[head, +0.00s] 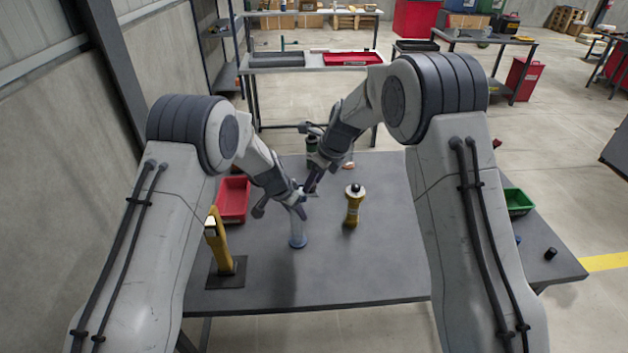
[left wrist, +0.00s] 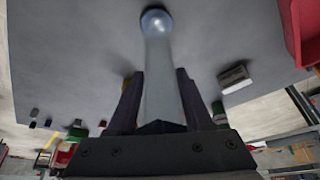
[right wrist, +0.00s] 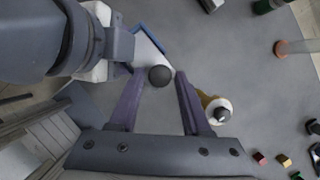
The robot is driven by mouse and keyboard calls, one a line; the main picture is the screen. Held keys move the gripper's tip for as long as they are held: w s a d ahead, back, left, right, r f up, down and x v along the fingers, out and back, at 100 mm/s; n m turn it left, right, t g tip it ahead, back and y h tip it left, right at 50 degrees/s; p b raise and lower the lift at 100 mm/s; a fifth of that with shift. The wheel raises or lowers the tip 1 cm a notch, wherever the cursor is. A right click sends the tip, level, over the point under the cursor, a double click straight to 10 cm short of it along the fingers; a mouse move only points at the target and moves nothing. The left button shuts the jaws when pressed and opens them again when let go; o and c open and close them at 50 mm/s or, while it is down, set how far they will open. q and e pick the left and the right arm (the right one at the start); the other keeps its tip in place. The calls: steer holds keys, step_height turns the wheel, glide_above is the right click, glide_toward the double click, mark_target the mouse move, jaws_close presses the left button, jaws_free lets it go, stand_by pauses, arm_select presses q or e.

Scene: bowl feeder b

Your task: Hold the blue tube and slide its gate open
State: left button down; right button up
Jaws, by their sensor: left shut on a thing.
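The blue tube (head: 298,228) is a pale tube with a blue lower end, upright over the table or on it; I cannot tell which. My left gripper (head: 292,202) is shut on its upper part. In the left wrist view the tube (left wrist: 160,85) lies between both fingers, its blue end pointing away. My right gripper (head: 309,188) is just above the tube's top. In the right wrist view its fingers (right wrist: 158,74) are apart, with a dark round knob (right wrist: 160,76) between the tips. The gate itself is hard to make out.
A yellow bottle with a dark cap (head: 353,208) stands right of the tube. A yellow post on a dark base (head: 222,250) stands at the left. A red bin (head: 234,198) is behind it, a green bin (head: 519,202) far right. The front middle of the table (head: 370,275) is clear.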

jaws_close()
stand_by(1.2)
